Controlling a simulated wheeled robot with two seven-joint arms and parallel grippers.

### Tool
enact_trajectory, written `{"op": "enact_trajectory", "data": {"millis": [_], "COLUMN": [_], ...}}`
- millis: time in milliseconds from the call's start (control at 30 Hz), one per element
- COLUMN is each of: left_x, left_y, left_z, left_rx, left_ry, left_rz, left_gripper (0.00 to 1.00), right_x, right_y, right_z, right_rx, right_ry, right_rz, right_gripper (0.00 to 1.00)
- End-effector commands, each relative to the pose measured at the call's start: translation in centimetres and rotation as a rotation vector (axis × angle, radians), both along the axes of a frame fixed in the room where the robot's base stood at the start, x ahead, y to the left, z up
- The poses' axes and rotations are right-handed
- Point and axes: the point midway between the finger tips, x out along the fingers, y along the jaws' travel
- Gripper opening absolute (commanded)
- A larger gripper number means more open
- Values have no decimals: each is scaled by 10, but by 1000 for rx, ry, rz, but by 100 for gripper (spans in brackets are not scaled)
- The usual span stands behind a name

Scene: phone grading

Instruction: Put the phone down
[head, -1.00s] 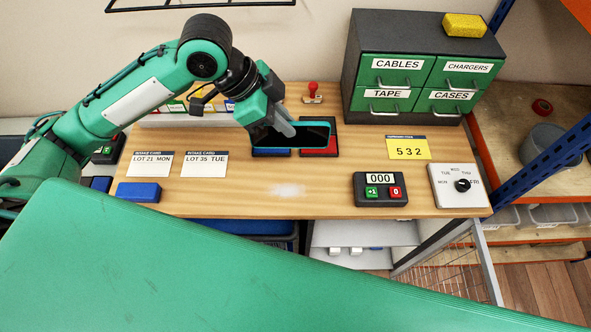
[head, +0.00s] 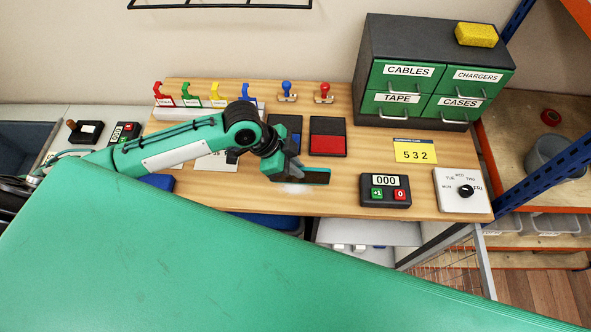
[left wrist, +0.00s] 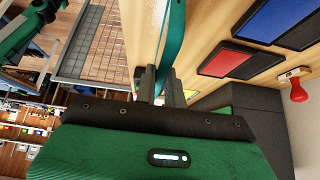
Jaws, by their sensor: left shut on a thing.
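My left gripper (head: 290,170) is shut on the phone (head: 314,177), just above the front part of the wooden table. The phone is dark with a teal edge and sticks out to the right of the fingers. In the left wrist view the fingers (left wrist: 163,86) grip the phone (left wrist: 174,38), seen nearly edge-on. A pale patch (head: 296,189) on the wood shows just below the phone. I cannot tell whether the phone touches the table. My right gripper is not in view.
Behind the phone lie a blue pad (head: 297,141) and a red pad (head: 328,140). To the right are a counter (head: 385,190), a yellow card (head: 415,151) and a day dial (head: 462,191). Drawers (head: 430,75) stand at the back. The table's front edge is close.

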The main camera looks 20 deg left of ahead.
Motion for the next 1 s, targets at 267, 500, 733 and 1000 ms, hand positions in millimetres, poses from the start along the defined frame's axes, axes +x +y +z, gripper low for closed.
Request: {"op": "enact_trajectory", "data": {"millis": [267,500,733,1000], "left_x": [-1,0,0,0], "left_y": [0,0,0,0], "left_z": [-32,-33,-35,-33], "left_rx": [0,0,1,1], "left_ry": [1,1,2,0], "left_rz": [0,-1,0,0], "left_gripper": [0,0,32,32], "right_x": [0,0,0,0], "right_y": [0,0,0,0], "right_z": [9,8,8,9], "right_rx": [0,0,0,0], "right_ry": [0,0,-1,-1], "right_rz": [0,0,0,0], "right_gripper": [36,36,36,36]}}
